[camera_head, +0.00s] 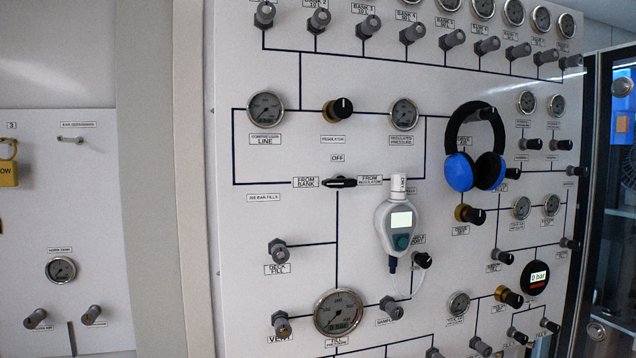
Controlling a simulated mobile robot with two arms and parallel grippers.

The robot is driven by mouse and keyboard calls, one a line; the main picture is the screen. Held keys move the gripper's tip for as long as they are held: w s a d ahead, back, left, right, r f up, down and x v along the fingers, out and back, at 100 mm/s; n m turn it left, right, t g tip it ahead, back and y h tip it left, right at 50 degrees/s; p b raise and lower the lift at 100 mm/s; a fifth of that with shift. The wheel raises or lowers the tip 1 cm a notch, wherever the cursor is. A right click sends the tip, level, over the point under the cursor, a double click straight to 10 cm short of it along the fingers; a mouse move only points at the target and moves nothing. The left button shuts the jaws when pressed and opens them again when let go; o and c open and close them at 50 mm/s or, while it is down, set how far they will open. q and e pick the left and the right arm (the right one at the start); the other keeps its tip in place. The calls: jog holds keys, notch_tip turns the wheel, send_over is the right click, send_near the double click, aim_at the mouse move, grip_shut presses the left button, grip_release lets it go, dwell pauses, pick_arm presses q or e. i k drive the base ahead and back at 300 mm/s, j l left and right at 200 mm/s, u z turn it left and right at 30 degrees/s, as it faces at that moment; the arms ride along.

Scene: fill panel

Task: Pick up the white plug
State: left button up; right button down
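A short white cylindrical piece (398,183) with dark marking stands upright on top of a grey handheld meter (385,222). It is the only white plug-like thing that I can make out, and I cannot tell for sure that it is the white plug. The meter hangs against the white panel (290,215), with a lit screen and a green button. A dark nozzle points down from its lower end, and a clear tube curves beside it. Neither of my grippers is in view.
Blue and black headphones (474,170) hang on the panel to the right of the meter. Knobs, valves and round gauges (338,312) stick out around it. A yellow padlock (7,172) is at the far left. Dark cabinets (612,200) stand at the right.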

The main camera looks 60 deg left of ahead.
aim_at(399, 181)
jog(key=u, duration=1.55)
jog(key=i+l, duration=0.1)
jog(key=l, duration=0.15)
jog(key=i+l+u, duration=0.15)
jog(key=l, duration=0.15)
jog(key=i+l, duration=0.1)
jog(key=l, duration=0.15)
